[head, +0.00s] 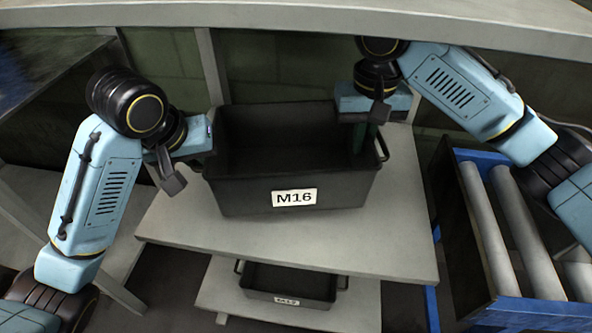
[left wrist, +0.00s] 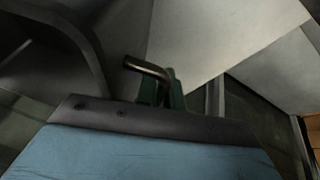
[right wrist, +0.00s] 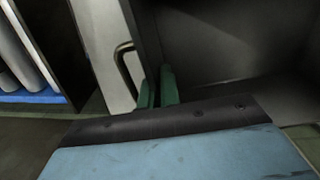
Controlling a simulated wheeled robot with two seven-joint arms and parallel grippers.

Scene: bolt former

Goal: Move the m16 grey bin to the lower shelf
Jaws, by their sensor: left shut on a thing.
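The dark grey bin (head: 300,190) with the M16 label stands upright on the grey upper shelf (head: 230,235) in the head view; it looks empty. My left gripper (head: 188,160) is at its left end. In the left wrist view, the bin's bent handle (left wrist: 148,67) lies between the green fingers (left wrist: 162,90), which are shut on it. My right gripper (head: 368,128) is at the right end wall. In the right wrist view, its green fingers (right wrist: 158,88) are close together near the rim, with the right handle (right wrist: 124,68) just left of them. Whether they pinch the wall is unclear.
The lower shelf (head: 225,300) holds a smaller dark bin (head: 290,283) with a label, below the M16 bin. A blue-framed roller unit (head: 500,225) stands to the right. A grey beam (head: 300,14) crosses above the bin.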

